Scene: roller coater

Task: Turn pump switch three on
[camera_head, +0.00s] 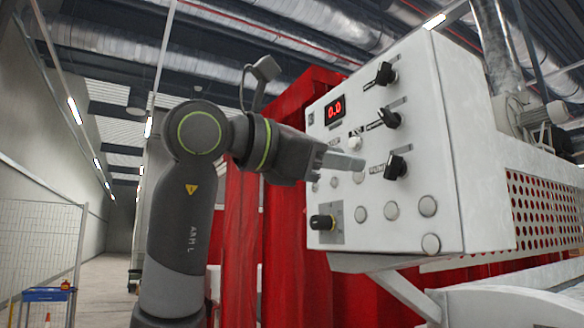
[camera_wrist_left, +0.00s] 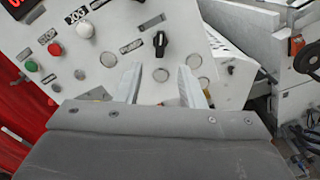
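The white control panel (camera_head: 400,215) carries three black rotary switches in a column in the head view: an upper one (camera_head: 386,74), a middle one (camera_head: 389,118) and a lowest one (camera_head: 396,166). The lowest has a label that appears to read PUMP 3. In the left wrist view a black switch beside a PUMP label (camera_wrist_left: 160,42) lies just beyond the fingertips, lined up with the gap between them. My left gripper (camera_head: 362,163) is open and empty, its fingers apart in the left wrist view (camera_wrist_left: 160,70). It points at the lowest switch, seemingly without touching it.
A red display (camera_head: 335,110) reads 0.0. Red (camera_wrist_left: 55,48) and green (camera_wrist_left: 32,65) buttons show in the left wrist view. Perforated guarding (camera_head: 545,210) is at right.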

